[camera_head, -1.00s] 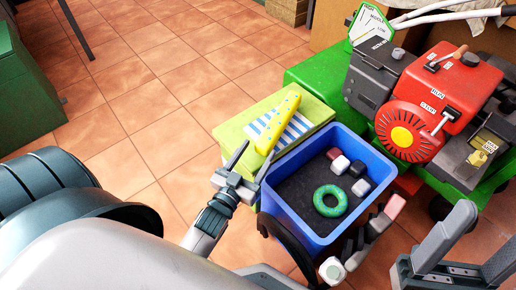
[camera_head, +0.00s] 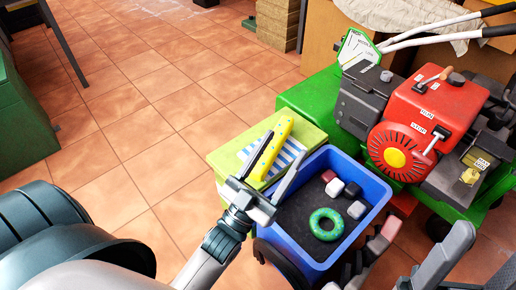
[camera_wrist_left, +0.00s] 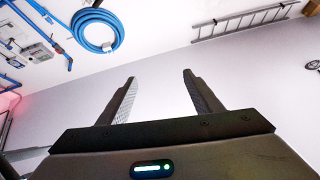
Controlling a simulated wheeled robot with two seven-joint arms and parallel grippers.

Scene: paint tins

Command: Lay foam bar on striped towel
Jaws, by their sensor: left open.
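The foam bar (camera_head: 284,131), yellow with blue dots, lies lengthwise over the blue-and-white striped towel (camera_head: 295,147) on top of a yellow-green box (camera_head: 225,157). The towel shows on both sides of the bar. My left gripper (camera_head: 288,146) is open in the head view, its fingers overlapping the bar and towel; one finger hides part of the bar. Contact cannot be told. In the left wrist view, the left gripper (camera_wrist_left: 158,76) has spread fingers with nothing between them. My right gripper (camera_head: 488,248) is at the lower right edge, fingers apart, partly cut off.
A blue bin (camera_head: 352,238) stands right of the box, holding a green ring (camera_head: 327,224) and several small blocks. A red engine machine (camera_head: 430,125) with a green body stands behind it at right. The tiled floor (camera_head: 130,130) at left is clear.

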